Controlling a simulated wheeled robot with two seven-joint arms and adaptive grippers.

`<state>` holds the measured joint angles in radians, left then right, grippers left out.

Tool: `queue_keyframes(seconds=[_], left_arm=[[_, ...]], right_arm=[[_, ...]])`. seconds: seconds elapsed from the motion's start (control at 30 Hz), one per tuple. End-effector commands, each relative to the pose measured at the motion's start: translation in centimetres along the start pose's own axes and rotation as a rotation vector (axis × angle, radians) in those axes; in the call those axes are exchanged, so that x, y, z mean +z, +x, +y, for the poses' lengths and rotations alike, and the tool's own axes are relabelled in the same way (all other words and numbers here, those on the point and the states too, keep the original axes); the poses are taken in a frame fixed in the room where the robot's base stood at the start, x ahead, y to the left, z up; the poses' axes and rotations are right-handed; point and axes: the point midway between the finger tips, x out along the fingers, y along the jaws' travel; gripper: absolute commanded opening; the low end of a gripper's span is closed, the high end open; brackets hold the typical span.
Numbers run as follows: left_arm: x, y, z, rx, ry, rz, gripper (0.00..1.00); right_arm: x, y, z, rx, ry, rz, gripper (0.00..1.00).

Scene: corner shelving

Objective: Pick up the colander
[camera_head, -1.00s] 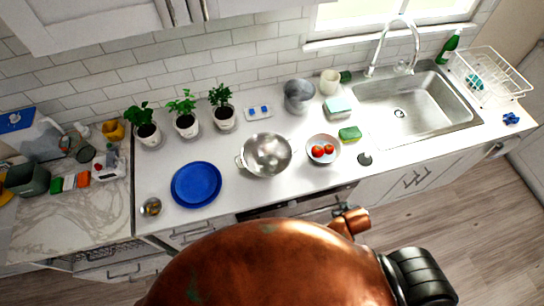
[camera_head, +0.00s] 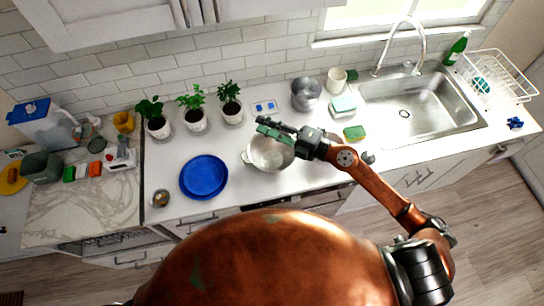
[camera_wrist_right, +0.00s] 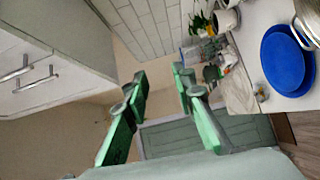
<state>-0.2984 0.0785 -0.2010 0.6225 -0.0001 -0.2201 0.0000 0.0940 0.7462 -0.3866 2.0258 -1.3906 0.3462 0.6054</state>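The colander (camera_head: 267,156) is a round silver metal bowl with small side handles, upright on the white counter. Part of it also shows at the right edge of the right wrist view (camera_wrist_right: 309,22). My right gripper (camera_head: 263,126) reaches in from the right and overlaps the colander's far rim in the head view. It appears to be above the colander, not touching it. In the right wrist view its green fingers (camera_wrist_right: 160,77) are apart with nothing between them. My left gripper is not in view.
A blue plate (camera_head: 204,177) lies left of the colander. Potted plants (camera_head: 194,119) line the wall. A grey pot (camera_head: 306,95), a sponge (camera_head: 354,132) and the sink (camera_head: 415,105) are to the right. My right arm covers the spot of the tomato bowl.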

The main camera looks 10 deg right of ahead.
Motion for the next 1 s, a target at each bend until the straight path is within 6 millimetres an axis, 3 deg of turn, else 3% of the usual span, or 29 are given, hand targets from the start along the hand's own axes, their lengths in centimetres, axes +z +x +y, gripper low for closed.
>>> queue_keyframes(seconds=[0.07, 0.13, 0.2, 0.3, 0.4, 0.5, 0.8, 1.0], left_arm=[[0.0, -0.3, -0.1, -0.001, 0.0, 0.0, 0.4], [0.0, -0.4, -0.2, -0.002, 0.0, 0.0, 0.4], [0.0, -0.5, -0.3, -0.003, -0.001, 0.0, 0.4], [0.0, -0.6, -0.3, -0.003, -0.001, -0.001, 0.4], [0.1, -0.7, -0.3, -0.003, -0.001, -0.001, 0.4], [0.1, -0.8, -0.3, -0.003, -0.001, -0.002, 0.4], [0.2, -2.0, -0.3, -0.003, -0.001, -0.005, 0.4], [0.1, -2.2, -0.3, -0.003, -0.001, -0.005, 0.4]], right_arm=[[-1.1, 0.0, -4.7, -0.221, -0.155, 0.118, 0.24], [-0.5, -1.3, -9.1, -0.421, -0.259, 0.179, 0.24], [1.4, -3.4, -12.8, -0.608, -0.339, 0.203, 0.24], [4.7, -6.7, -16.1, -0.824, -0.417, 0.196, 0.24], [7.4, -9.3, -17.7, -0.965, -0.459, 0.172, 0.24], [8.7, -10.4, -18.6, -1.032, -0.474, 0.157, 0.24], [9.4, -8.4, -22.5, -1.047, -0.475, 0.155, 0.24], [9.5, -7.7, -23.8, -1.045, -0.477, 0.155, 0.24]])
